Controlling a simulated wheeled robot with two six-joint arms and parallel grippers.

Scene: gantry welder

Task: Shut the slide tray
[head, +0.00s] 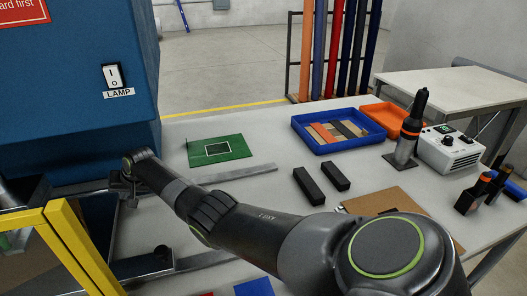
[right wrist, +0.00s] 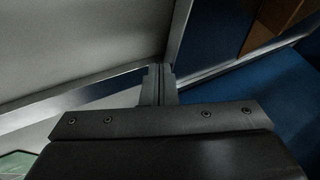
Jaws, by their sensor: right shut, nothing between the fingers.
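My right arm reaches across the table to the lower front of the blue machine (head: 85,110). My right gripper (head: 130,194) is at the machine's base, beside the metal slide parts; in the right wrist view its fingers (right wrist: 158,84) are together with nothing between them. The slide tray appears to be the low grey metal piece (head: 145,262) at the lower left, with a dark knob on it; how far it is out I cannot tell. Whether my fingers touch it is unclear. A metal rail (head: 240,175) runs to the right, partly behind my arm. My left gripper is out of view.
A yellow frame (head: 75,245) stands at the lower left, near the slide. A green board (head: 220,150), two black blocks (head: 307,185), a blue tray (head: 340,140) and a soldering-type tool in a stand (head: 408,135) are on the table. A grey-white control box (head: 450,150) is at right.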

